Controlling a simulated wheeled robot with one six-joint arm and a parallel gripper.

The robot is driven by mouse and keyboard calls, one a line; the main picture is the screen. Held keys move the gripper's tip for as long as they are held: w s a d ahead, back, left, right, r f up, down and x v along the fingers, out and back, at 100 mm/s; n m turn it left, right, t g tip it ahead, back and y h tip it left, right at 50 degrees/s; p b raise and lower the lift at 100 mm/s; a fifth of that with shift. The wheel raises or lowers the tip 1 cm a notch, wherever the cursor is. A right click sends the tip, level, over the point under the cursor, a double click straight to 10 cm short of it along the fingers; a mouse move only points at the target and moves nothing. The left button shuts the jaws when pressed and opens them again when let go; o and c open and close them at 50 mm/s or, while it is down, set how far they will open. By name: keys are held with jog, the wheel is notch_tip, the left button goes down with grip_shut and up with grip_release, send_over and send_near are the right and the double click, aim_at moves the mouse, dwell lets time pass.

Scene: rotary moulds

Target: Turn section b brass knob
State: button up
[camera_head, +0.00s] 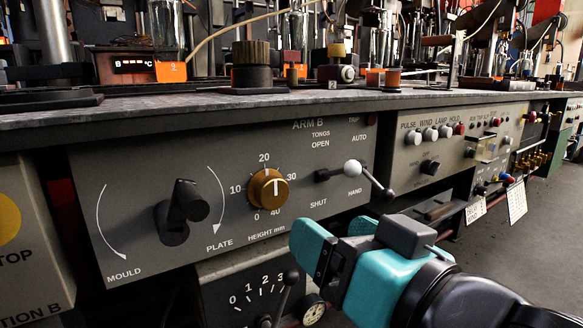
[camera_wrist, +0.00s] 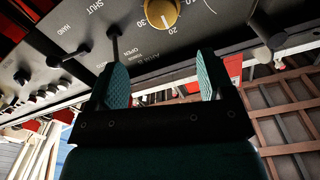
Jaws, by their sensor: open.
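The brass knob (camera_head: 268,188) sits on the grey ARM B panel, inside a printed scale from 0 to 40 marked HEIGHT mm. A white mark on it seems to point near 20. It also shows at the top of the wrist view (camera_wrist: 161,13), where the picture is upside down. My gripper (camera_head: 327,247) is below and to the right of the knob, in front of the panel and apart from it. In the wrist view, its two teal fingers (camera_wrist: 162,75) stand wide apart with nothing between them. The knob lies beyond the fingertips.
A black lever (camera_head: 181,212) juts out left of the knob. A white-balled lever (camera_head: 352,168) juts out to its right, just above my gripper. A lower gauge panel (camera_head: 255,295) has another lever. The bench edge (camera_head: 200,108) overhangs the panel.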

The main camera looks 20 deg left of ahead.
aim_at(276, 195)
jog(key=p+x, duration=1.1)
jog(key=shift+s+r, duration=0.15)
jog(key=shift+r, duration=0.05)
jog(key=shift+w+a+f+p, duration=0.25)
jog(key=shift+w+a+p, duration=0.25)
jog(key=shift+a, duration=0.15)
jog(key=c, duration=0.9)
